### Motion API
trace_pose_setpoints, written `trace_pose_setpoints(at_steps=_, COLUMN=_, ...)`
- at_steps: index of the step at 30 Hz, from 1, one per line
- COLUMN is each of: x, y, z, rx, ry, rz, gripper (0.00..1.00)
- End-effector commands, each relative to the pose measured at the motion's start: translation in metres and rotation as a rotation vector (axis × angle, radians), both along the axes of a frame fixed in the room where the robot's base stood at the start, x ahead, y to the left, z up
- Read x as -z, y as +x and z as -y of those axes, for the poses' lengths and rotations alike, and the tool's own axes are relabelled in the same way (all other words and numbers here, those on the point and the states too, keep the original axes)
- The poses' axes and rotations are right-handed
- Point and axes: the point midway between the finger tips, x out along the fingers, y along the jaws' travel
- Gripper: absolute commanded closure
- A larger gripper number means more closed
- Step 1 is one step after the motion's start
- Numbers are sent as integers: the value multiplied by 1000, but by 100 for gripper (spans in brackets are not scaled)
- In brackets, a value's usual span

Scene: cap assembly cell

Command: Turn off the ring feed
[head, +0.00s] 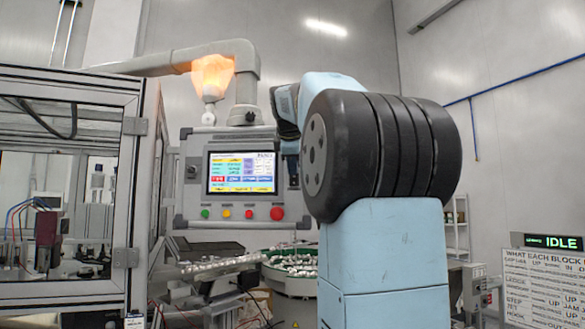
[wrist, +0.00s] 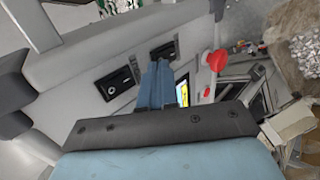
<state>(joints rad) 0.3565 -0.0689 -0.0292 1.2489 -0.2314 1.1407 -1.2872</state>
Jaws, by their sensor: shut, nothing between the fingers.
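The grey control box (head: 190,195) carries a lit screen (head: 241,172) and a row of buttons with a red mushroom button (head: 277,213) at its right end. In the wrist view, two black rocker switches sit on its side face: one (wrist: 118,82) left of my gripper (wrist: 158,68), the other (wrist: 163,50) right at its fingertips. My gripper's blue fingers are shut and empty; they partly cover the nearer switch, and I cannot tell whether they touch it. No switch label is readable. In the head view my arm hides most of the gripper.
A lamp (head: 212,75) glows orange above the box. A round green bowl (head: 301,277) of small pale parts stands below, beside a tray (head: 220,266). A glazed machine enclosure (head: 128,170) is on the left. A sign (head: 553,242) at right reads IDLE.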

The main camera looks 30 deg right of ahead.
Motion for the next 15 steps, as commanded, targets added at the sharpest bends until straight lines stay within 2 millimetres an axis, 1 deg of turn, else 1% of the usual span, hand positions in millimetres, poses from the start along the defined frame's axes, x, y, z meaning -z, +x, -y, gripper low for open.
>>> trace_pose_setpoints(at_steps=8, x=-5, y=-21, z=-23, rx=-1, ry=-1, rz=2, gripper=100)
trace_pose_setpoints(at_steps=15, x=-39, y=-38, z=-37, rx=-2, ry=-1, rz=3, gripper=100)
